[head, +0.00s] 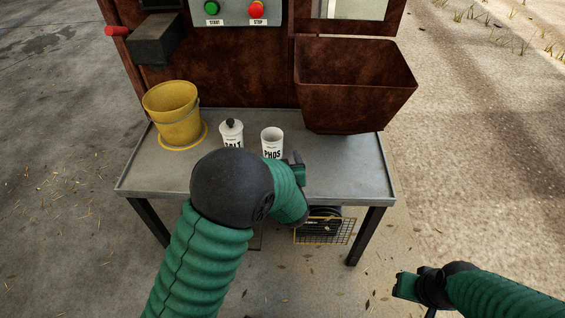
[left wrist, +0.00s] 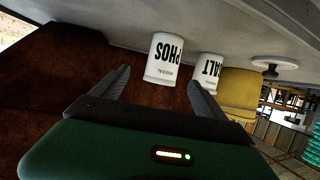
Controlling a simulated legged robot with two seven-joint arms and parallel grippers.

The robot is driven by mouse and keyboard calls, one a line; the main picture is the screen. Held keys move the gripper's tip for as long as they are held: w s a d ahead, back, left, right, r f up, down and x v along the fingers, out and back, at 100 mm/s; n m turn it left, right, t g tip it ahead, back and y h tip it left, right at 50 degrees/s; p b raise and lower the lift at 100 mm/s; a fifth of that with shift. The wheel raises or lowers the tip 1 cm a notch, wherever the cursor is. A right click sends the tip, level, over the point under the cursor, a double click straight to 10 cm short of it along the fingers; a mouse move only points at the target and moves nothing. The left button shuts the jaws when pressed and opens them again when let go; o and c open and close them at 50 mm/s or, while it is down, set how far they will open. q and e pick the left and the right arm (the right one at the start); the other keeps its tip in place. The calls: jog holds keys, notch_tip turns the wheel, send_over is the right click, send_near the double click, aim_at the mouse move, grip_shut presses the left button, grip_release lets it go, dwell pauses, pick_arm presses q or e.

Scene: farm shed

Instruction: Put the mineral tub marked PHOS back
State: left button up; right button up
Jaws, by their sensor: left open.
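The white PHOS tub (head: 272,138) stands upright on the grey metal table, its top looking open. In the left wrist view, which is upside down, the PHOS tub (left wrist: 165,58) shows between and beyond the fingers. My left gripper (head: 296,162) is open and empty, close to the tub's near right side; the arm partly hides it. The SALT tub (head: 231,131) stands left of PHOS with a dark knob on top. A pale disc with a dark knob, like a lid (left wrist: 275,63), lies on the table in the wrist view. My right gripper (head: 408,285) is off the table at lower right.
A yellow bucket (head: 174,115) stands at the table's left. A rusty hopper (head: 355,85) overhangs the back right. The table (head: 345,178) is bare at front right. A control panel with START and STOP buttons (head: 235,12) is behind. A wire basket (head: 323,231) is below.

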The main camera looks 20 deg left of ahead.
pick_arm(q)
jog(key=shift+s, duration=0.2)
jog(key=s+g+h, duration=0.1)
jog(key=s+d+f+m+h, duration=0.1)
jog(key=s+h, duration=0.1)
jog(key=s+d+m+g+h, duration=0.1)
jog(key=shift+s+d+f+g+h, duration=0.15)
jog(key=shift+s+f+g+h, duration=0.1)
jog(key=shift+s+g+h, duration=0.05)
jog(key=s+a+f+m+g, duration=0.1)
jog(key=s+g, duration=0.2)
jog(key=s, duration=0.8)
jog(key=s+a+f+m+g+h, duration=0.1)
jog(key=s+g, duration=0.3)
jog(key=s, duration=0.6)
jog(key=shift+s+f+m+h, duration=0.3)
jog(key=shift+s+f+m, duration=0.05)
jog(key=shift+m, duration=0.25)
